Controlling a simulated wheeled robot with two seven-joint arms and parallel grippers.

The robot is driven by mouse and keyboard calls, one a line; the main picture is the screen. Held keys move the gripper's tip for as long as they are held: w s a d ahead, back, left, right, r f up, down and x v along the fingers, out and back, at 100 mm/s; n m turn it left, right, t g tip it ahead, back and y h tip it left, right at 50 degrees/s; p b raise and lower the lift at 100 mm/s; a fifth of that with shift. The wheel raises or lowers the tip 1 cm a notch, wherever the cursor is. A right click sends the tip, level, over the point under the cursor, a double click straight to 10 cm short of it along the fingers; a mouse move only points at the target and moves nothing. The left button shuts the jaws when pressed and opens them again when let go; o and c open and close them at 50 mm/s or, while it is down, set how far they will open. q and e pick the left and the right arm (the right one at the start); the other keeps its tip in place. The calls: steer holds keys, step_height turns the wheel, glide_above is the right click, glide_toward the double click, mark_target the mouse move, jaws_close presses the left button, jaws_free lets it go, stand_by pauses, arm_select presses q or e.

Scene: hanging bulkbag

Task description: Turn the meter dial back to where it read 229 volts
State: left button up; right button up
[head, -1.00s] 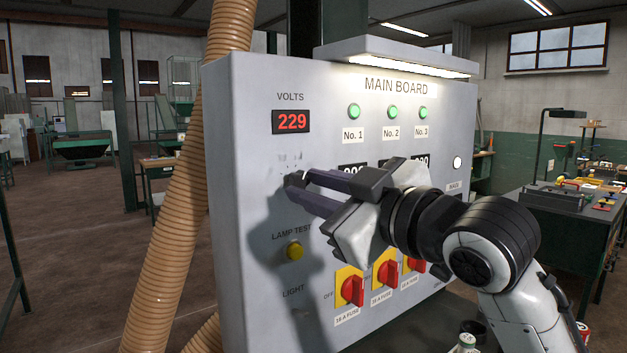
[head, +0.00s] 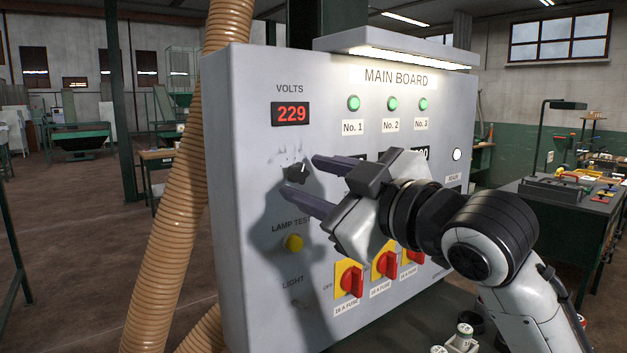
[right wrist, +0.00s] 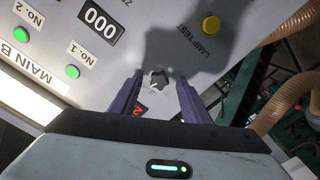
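The meter dial (head: 299,173) is a small black knob on the grey panel, below the red VOLTS display (head: 291,114), which reads 229. A pale pointer mark shows on the knob, with faint scale marks above it. My right gripper (head: 303,177) is open, its two dark fingers spread and pulled back a little from the dial. In the right wrist view the dial (right wrist: 158,80) shows between the fingertips, with a gap on both sides. The display is mostly hidden there by a finger. My left gripper is in neither view.
Below the dial are a yellow LAMP TEST button (head: 293,243) and red rotary switches (head: 350,281) on yellow plates. Green lamps (head: 354,103) line the panel's top under a lit hood (head: 400,53). A ribbed tan hose (head: 180,200) runs along the panel's left side.

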steer(key=b+v, duration=0.1)
steer(key=v, duration=0.9)
steer(key=shift+b, duration=0.3)
steer(key=shift+s+d, duration=0.1)
steer(key=shift+s, duration=0.05)
